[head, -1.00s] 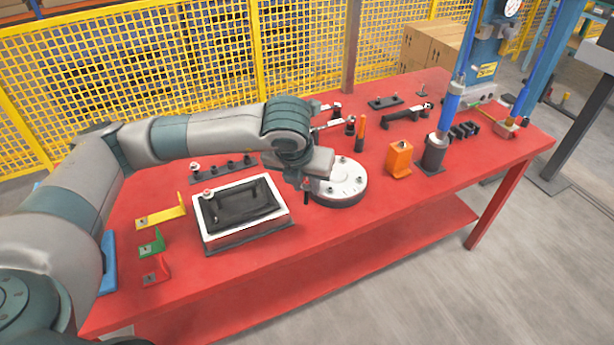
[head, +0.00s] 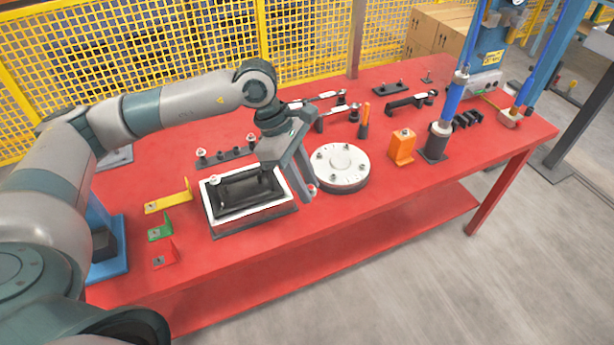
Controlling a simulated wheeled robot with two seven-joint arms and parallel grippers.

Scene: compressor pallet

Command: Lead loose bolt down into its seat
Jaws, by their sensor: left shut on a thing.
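My left gripper (head: 306,190) points down, between the black-and-white box and the round plate. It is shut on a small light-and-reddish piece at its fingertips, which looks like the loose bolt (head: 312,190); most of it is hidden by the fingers. The fingertips are at the near left edge of the round white plate (head: 343,158), which has several bolt heads on its top. I cannot tell whether the held bolt touches the plate or which seat it is over. My right gripper is not in view.
A black-cored, white-rimmed box (head: 285,211) stands close left of the gripper. A dark rail with bolts (head: 228,158) lies behind it. Yellow (head: 170,205), green and red brackets lie at left. An orange block (head: 402,147) and a dark cylinder stand at right. The red table's front strip is clear.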

